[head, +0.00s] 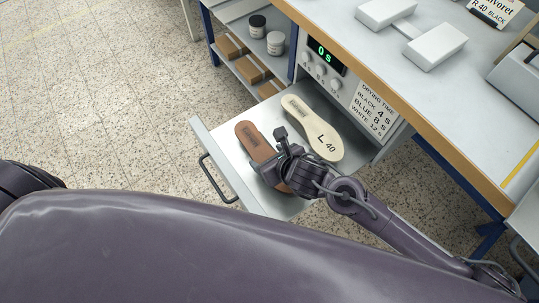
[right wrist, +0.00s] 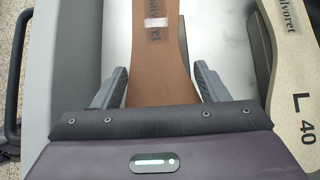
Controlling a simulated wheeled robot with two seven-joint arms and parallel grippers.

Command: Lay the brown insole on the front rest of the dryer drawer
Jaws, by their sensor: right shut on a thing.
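The brown insole (head: 251,139) is over the front part of the open dryer drawer (head: 224,128), its long side roughly along the drawer front. My right gripper (head: 279,162) is shut on it near its lower end and hides that part in the head view. In the right wrist view, the brown insole (right wrist: 150,65) lies between the two fingers of my right gripper (right wrist: 160,78). I cannot tell whether the insole touches the front rest, which is mostly hidden beneath it. My left gripper is not in view.
A cream insole (head: 312,125) marked L 40 lies in the drawer behind the brown one, close by my gripper. The drawer handle (head: 215,180) sticks out in front. The dryer display (head: 321,53) reads 0 s. A shelf with jars (head: 275,43) and boxes stands behind.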

